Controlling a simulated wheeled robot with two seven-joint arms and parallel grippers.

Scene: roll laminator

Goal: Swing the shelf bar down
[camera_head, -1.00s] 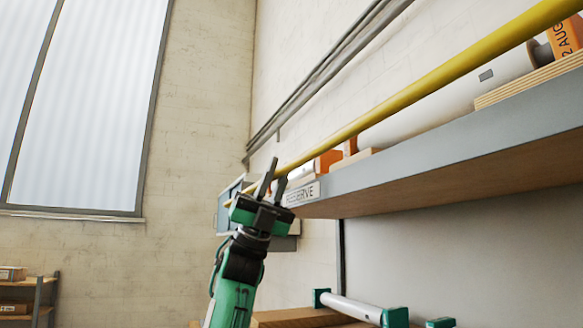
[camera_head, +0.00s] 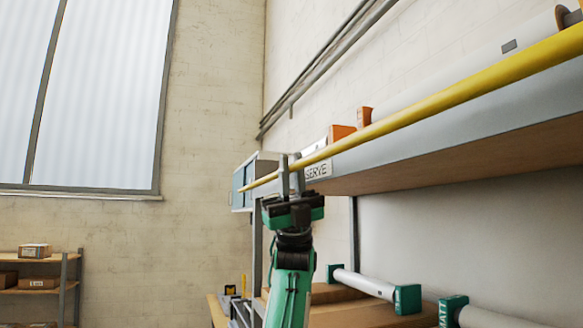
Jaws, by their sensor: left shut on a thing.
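The yellow shelf bar (camera_head: 430,103) runs along the front of the grey-edged shelf (camera_head: 470,115), from the upper right down to its far end at the left. My left gripper (camera_head: 291,174) points up near that far end. My right gripper is not in view.
Orange boxes (camera_head: 341,132) and a long white roll (camera_head: 480,62) lie on the shelf. Below are white rollers with green ends (camera_head: 364,283) and wooden boards. A small shelf rack (camera_head: 40,257) stands at the far left, with open floor space between.

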